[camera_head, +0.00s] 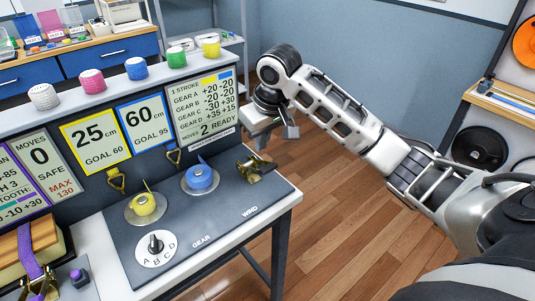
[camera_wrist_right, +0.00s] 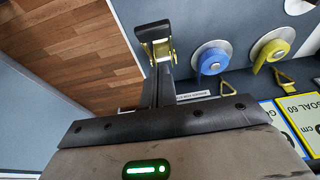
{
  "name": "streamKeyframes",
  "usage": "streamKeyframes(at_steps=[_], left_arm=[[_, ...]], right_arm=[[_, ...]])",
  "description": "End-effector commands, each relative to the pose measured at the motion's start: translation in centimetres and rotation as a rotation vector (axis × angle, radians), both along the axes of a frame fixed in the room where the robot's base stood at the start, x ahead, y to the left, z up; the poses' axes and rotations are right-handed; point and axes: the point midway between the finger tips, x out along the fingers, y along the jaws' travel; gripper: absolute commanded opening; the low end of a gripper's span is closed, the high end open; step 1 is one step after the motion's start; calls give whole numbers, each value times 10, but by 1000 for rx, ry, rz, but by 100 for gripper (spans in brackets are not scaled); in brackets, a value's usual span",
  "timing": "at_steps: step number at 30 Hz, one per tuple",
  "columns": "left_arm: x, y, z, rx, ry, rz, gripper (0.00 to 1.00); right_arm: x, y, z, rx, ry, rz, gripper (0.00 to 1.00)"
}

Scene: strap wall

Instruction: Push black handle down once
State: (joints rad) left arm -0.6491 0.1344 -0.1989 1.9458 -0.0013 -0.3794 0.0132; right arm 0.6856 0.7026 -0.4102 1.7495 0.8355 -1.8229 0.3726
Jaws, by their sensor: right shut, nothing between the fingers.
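The black handle (camera_wrist_right: 153,30) belongs to a gold ratchet (camera_head: 258,168) at the right end of the dark panel, beside the word WIND. In the right wrist view the handle sticks up from the gold frame (camera_wrist_right: 163,50), just beyond my fingertips. My right gripper (camera_head: 262,144) is shut and empty, behind and above the ratchet in the head view. Its fingers also show in the wrist view (camera_wrist_right: 158,75); whether they touch the ratchet I cannot tell. My left gripper is out of view.
A blue strap reel (camera_head: 201,179) and a yellow reel (camera_head: 145,205) sit left of the ratchet. The gear knob (camera_head: 155,243) stands in front. Signs (camera_head: 204,103) read 25 cm, 60 cm and "2 ready". Wooden floor (camera_head: 330,210) is clear at right.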

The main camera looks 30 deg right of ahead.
Motion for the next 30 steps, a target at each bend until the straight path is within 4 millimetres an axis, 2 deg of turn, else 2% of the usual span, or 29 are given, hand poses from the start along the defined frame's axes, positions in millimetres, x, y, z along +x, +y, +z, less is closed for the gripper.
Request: streamKeyframes(at_steps=[3,7,22,27,30], left_arm=[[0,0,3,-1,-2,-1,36],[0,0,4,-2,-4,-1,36],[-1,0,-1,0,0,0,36],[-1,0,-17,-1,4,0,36],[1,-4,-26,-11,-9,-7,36]], right_arm=[[-12,-2,-16,-2,4,-1,0],[-17,-2,-26,-2,2,-1,0],[-21,-3,-33,-1,-11,-2,0],[-28,-4,-48,6,-139,-4,0],[-28,9,-60,25,-297,26,0]])
